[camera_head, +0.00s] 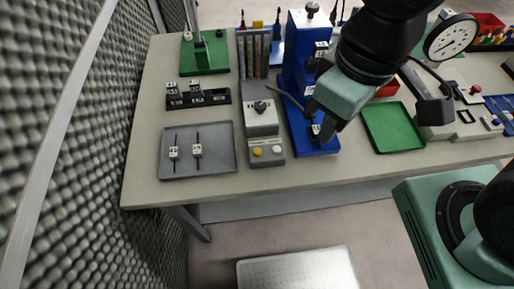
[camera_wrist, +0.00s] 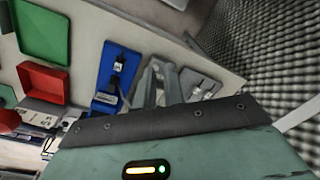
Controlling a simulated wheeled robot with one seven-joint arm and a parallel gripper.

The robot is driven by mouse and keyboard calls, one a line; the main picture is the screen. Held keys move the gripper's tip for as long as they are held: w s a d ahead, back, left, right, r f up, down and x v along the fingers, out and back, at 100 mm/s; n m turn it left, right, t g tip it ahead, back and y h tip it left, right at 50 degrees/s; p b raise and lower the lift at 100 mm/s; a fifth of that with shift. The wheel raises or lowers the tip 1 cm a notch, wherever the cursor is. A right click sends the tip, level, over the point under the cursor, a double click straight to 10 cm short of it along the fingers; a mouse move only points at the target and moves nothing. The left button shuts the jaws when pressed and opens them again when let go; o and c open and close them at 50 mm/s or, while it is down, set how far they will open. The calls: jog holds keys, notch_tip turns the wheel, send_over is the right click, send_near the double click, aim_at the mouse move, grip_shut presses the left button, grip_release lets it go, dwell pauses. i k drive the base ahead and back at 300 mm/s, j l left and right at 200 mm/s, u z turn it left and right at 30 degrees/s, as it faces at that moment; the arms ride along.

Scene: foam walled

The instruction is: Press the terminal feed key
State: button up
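A grey feeder unit (camera_head: 261,119) stands on the bench, with upright channels at its back and a dark knob on top. On its front are a yellow button (camera_head: 257,151) and a pale button (camera_head: 277,149). Any lettering is too small to read, so I cannot tell which is the feed key. My gripper (camera_head: 322,128) hangs over the blue press base, right of the grey unit and apart from both buttons. Its fingers also show in the wrist view (camera_wrist: 161,72); they look close together, but whether they meet is unclear. I see nothing held.
A tall blue press (camera_head: 297,62) stands right behind the grey unit. A grey tray (camera_head: 226,169) with two small pieces lies left, a green tray (camera_head: 408,142) right. A dial gauge (camera_head: 450,38) stands back right. A foam wall (camera_head: 75,150) borders the bench's left side.

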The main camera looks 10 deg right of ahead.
aim_at(257, 152)
jog(key=k+j+u, duration=0.25)
jog(key=k+j, duration=0.25)
jog(key=k+j+u, duration=0.3)
jog(key=k+j, duration=0.2)
